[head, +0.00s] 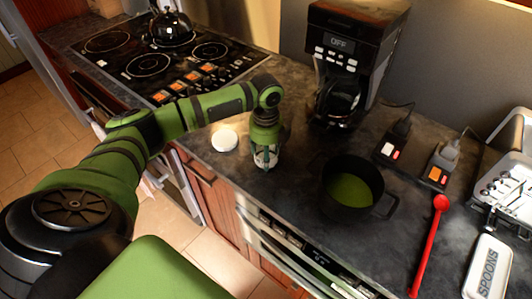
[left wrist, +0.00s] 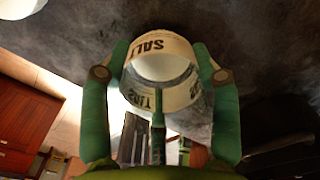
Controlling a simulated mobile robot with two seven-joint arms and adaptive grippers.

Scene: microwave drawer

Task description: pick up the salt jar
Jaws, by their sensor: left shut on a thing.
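The salt jar (left wrist: 165,52) is glass with a cream band lettered SALT, and its round open mouth faces the left wrist camera. My left gripper (left wrist: 160,75) has its green fingers on either side of the jar, shut on it. In the head view the jar (head: 266,156) shows only partly under my left gripper (head: 265,150), at the counter near its front edge. I cannot tell whether its base touches the counter. My right gripper is not in view.
A round white lid (head: 224,140) lies left of the jar. A black pot (head: 352,187) with green contents stands to the right, with a red spoon (head: 430,245) beyond it. A coffee maker (head: 345,65) stands behind. The stove (head: 165,55) holds a kettle (head: 171,27).

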